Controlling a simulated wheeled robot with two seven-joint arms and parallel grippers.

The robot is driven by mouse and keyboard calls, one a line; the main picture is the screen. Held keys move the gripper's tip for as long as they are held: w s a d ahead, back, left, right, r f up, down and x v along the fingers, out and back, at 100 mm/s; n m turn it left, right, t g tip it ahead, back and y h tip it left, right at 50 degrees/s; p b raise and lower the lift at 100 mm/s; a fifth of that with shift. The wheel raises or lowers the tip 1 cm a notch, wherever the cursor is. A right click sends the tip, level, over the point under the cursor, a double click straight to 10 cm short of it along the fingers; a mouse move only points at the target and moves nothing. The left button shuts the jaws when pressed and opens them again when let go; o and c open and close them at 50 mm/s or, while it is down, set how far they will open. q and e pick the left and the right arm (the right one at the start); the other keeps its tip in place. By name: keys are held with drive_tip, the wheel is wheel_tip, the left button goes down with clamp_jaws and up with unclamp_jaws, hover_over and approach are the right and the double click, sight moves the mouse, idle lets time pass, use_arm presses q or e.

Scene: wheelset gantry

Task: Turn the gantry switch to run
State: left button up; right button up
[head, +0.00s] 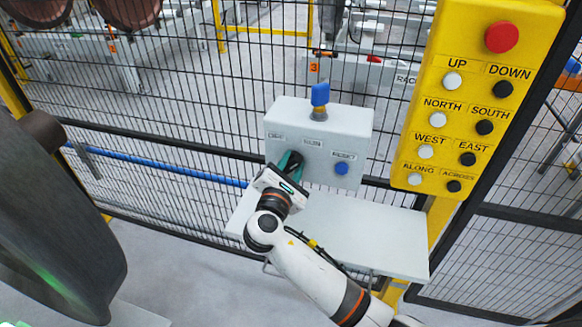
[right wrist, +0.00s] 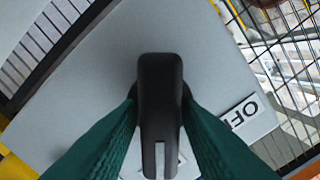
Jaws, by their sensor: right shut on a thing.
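The gantry switch is a black knob (right wrist: 160,85) on the face of a white control box (head: 350,122). A white mark shows at the knob's lower end in the right wrist view. The box has an OFF label (head: 276,137), which also shows in the right wrist view (right wrist: 240,111), and a RUN label (head: 314,144). My right gripper (head: 289,163) is at the switch, its green fingers shut on both sides of the knob. RUN is not readable in the right wrist view. My left gripper is not in view.
A blue RESET button (head: 341,168) sits right of the switch, and a blue piece (head: 320,94) stands on the box. A pale shelf (head: 375,238) lies below. A yellow button panel (head: 471,100) with a red button is at right. Black mesh fence (head: 180,110) stands behind.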

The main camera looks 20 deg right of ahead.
drive_tip(key=shift+f+m, duration=0.15)
drive_tip(key=shift+m, duration=0.35)
drive_tip(key=o, duration=0.7)
drive_tip(key=shift+s, duration=0.1)
drive_tip(key=b+v, duration=0.2)
drive_tip(key=v, duration=1)
drive_tip(key=shift+b, duration=0.3)
